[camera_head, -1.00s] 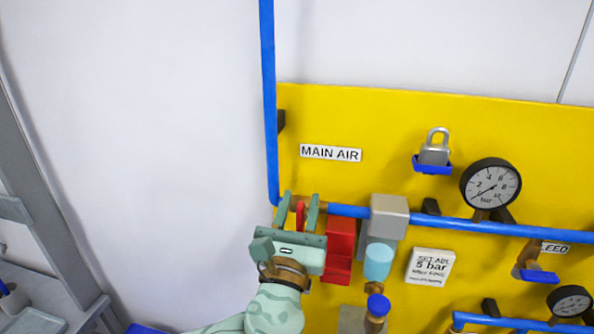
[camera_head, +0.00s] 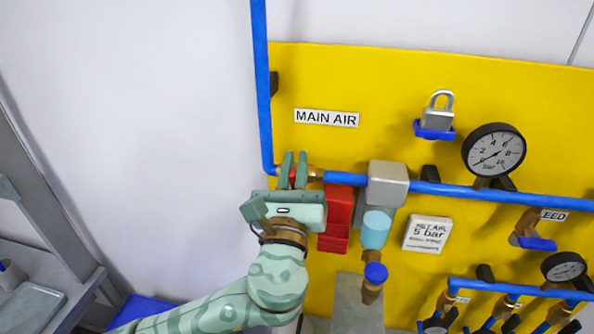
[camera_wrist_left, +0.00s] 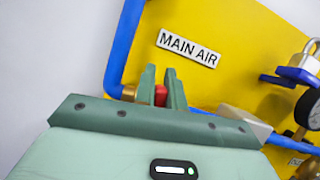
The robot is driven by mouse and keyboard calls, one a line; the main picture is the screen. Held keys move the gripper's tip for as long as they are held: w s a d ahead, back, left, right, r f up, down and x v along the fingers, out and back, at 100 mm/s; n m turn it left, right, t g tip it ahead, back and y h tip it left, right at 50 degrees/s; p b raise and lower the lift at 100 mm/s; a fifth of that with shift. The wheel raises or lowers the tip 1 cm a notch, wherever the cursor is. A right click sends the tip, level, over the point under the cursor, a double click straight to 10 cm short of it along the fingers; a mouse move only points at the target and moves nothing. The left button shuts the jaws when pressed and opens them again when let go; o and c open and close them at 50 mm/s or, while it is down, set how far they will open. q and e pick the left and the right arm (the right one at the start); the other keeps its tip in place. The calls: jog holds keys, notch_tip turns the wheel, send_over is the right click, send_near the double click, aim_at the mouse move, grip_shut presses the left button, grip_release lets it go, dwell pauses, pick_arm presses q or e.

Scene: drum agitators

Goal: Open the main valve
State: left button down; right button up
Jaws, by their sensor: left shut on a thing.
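The main valve sits on the blue pipe under the "MAIN AIR" label (camera_head: 326,117), at the left edge of the yellow panel. Its red handle (camera_head: 293,175) shows only as a narrow strip between the fingers of my left gripper (camera_head: 293,158). My left gripper is shut on this handle. In the left wrist view the red handle (camera_wrist_left: 161,96) is between the two green fingers, with a brass fitting (camera_wrist_left: 129,93) to the left. Most of the valve body is hidden behind the fingers. My right gripper is not in view.
Right of the valve are a red block (camera_head: 338,212), a grey box (camera_head: 388,180) and a light-blue bowl (camera_head: 376,229). A padlock (camera_head: 437,114) and a gauge (camera_head: 494,150) are further right. The white wall on the left is clear.

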pick_arm(q)
jog(key=n+y, duration=0.1)
jog(key=n, duration=0.2)
jog(key=a+n+y+b, duration=0.1)
jog(key=n+y, duration=0.1)
jog(key=shift+w+f+n, duration=0.15)
jog(key=shift+f+n, duration=0.05)
jog(key=shift+n, duration=0.2)
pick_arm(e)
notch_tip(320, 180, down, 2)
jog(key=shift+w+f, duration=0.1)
pick_arm(q)
jog(key=c, duration=1.5)
grip_release()
jog(key=shift+o, duration=0.2)
